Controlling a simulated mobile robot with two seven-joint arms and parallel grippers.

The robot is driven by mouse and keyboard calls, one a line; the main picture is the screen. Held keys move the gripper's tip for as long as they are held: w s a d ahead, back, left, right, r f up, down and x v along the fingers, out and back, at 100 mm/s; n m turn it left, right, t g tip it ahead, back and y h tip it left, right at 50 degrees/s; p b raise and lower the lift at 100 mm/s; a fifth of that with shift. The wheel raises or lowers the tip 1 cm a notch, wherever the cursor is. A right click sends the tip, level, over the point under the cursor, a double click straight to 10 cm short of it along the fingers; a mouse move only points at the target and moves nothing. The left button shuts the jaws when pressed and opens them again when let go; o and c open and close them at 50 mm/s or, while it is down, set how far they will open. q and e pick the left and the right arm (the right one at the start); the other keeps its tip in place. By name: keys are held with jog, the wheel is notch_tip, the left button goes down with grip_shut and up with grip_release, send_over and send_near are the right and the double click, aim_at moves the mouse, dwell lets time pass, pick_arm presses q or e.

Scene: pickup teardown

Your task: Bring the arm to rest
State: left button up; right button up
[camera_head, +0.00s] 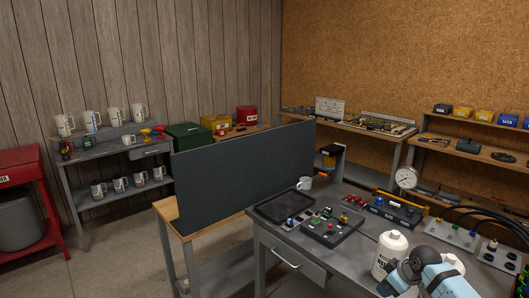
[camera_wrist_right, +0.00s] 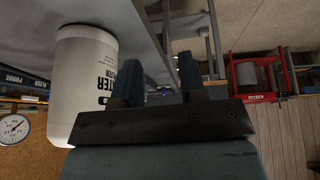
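My right arm, light blue and dark grey, comes in at the bottom right of the head view. Its dark gripper (camera_head: 396,280) is beside a white canister (camera_head: 390,246) on the grey workbench (camera_head: 300,240). In the right wrist view the gripper (camera_wrist_right: 160,70) shows two dark fingers standing apart, with nothing held between them. The canister (camera_wrist_right: 85,80) stands to the left of the fingers there, outside the grip; I cannot tell whether they touch. My left gripper is not in view.
A second white canister (camera_head: 452,263) is partly hidden behind my arm. A dark upright panel (camera_head: 240,175) stands behind.

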jog(key=s+a+f+m+t, duration=0.1)
jog(key=s+a+f+t, duration=0.1)
jog(key=s+a+f, duration=0.55)
jog(key=s+a+f+m+t, duration=0.1)
jog(key=s+a+f, duration=0.35)
jog(key=s, duration=0.55)
jog(key=s+a+r+m+t+p, duration=0.1)
jog(key=s+a+m+t, duration=0.1)
jog(key=s, duration=1.6)
jog(key=shift+s+a+m+t+p, duration=0.3)
jog(key=shift+s+a+m+t, duration=0.1)
jog(key=shift+a+t, duration=0.5)
